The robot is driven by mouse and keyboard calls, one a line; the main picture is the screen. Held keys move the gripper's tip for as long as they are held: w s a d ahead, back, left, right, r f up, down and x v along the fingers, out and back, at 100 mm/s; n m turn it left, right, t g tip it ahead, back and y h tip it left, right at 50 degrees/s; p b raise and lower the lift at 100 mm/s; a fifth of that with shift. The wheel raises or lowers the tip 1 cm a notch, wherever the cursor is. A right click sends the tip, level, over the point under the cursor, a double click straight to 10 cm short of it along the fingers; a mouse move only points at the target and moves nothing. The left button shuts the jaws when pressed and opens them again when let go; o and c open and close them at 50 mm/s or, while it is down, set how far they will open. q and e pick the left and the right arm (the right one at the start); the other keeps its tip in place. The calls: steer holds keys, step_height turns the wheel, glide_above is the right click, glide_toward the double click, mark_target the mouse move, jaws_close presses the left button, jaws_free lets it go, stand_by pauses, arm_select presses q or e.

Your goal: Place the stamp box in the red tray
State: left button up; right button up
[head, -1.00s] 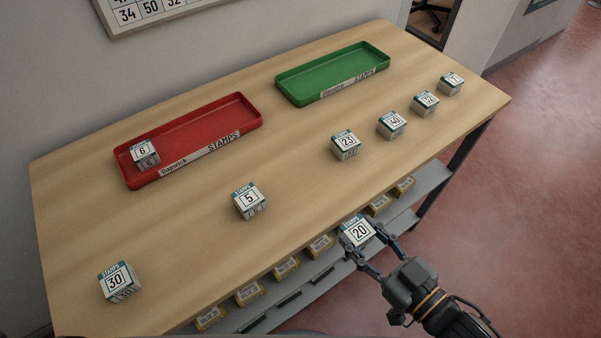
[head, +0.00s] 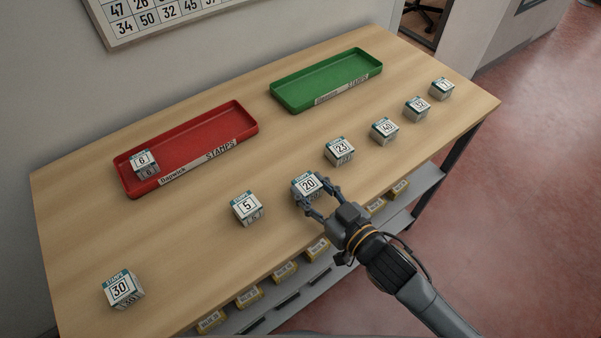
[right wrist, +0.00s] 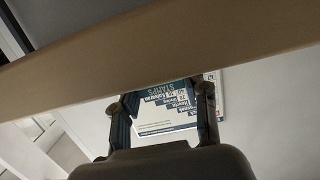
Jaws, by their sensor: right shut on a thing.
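My right gripper (head: 309,192) is shut on the stamp box marked 20 (head: 309,184), a white box with a teal band. It is over the near part of the table, between boxes 5 and 23; I cannot tell its height above the top. In the right wrist view the box (right wrist: 165,112) sits between both fingers (right wrist: 163,112). The red tray (head: 246,113), labelled "Dapwick STAMPS", lies at the back left of the table, up and left of my gripper. Stamp box 6 (head: 143,163) stands in its left end. My left gripper is not in view.
Box 5 (head: 247,208) is left of my gripper and box 30 (head: 121,289) farther left. Box 23 (head: 339,151) and several more run to the right. A green tray (head: 376,68) lies at the back.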

mark_target(300, 177)
steer(key=w+a, duration=0.1)
steer(key=w+a+p, duration=0.1)
steer(key=shift+w+r, duration=0.35)
steer(key=shift+w, duration=0.05)
steer(key=shift+w+a+f+p, duration=0.2)
steer(key=shift+w+p, duration=0.05)
steer(key=shift+p, duration=0.25)
steer(key=shift+s, duration=0.1)
steer(key=shift+f, duration=0.2)
steer(key=o, duration=1.2)
steer(key=shift+c, duration=0.2)
